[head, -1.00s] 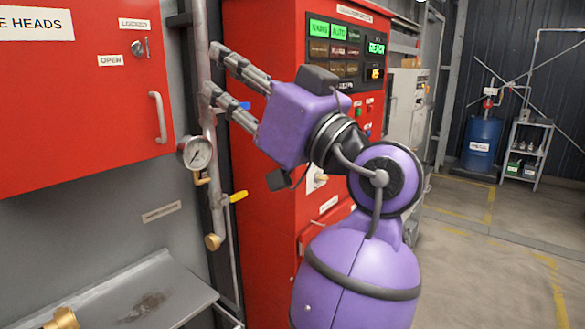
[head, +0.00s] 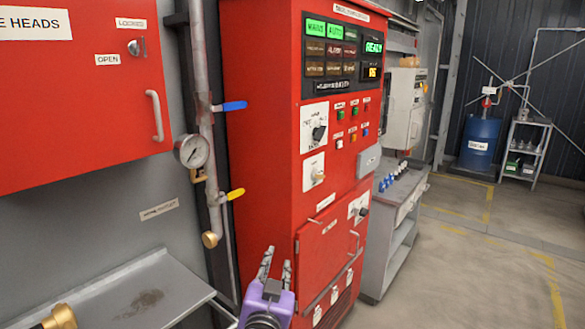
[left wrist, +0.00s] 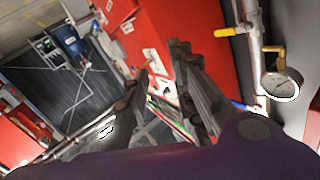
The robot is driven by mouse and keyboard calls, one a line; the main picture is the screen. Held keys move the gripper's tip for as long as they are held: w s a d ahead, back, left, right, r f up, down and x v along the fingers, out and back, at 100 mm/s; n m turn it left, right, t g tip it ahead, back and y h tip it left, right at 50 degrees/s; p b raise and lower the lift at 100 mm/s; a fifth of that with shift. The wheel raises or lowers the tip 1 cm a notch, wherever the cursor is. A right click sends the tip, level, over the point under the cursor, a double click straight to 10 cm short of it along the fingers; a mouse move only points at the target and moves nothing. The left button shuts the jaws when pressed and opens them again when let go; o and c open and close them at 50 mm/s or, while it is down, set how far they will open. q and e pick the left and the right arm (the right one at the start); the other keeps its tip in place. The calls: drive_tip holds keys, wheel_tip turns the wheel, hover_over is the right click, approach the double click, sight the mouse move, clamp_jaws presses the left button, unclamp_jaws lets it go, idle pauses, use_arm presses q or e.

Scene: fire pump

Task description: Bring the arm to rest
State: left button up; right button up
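My left gripper (head: 278,257) is low in the head view, in front of the lower part of the red pump controller cabinet (head: 262,120). Its two fingers point up and stand apart with nothing between them. In the left wrist view the same fingers (left wrist: 160,62) are spread and empty. Most of my left arm is out of the head view, below the picture. My right gripper is in neither current view.
A vertical pipe carries a blue lever (head: 231,106), a yellow lever (head: 232,195) and a pressure gauge (head: 191,151). A red cupboard (head: 75,110) and a metal tray (head: 185,292) are at left. The floor (head: 480,270) at right is clear.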

use_arm(q)
drive_tip(key=s+a+f+n+g, duration=0.1)
drive_tip(key=s+a+f+g, duration=0.35)
drive_tip(key=s+f, duration=0.9)
drive_tip(key=s+a+f+n+g, duration=0.1)
drive_tip(key=s+a+f+n, duration=0.1)
drive_tip(key=s+a+f, duration=0.85)
drive_tip(key=s+f+g+y, duration=0.1)
drive_tip(key=s+f+g, duration=0.2)
drive_tip(key=s+f, duration=1)
drive_tip(key=s, duration=0.3)
drive_tip(key=shift+a, duration=0.4)
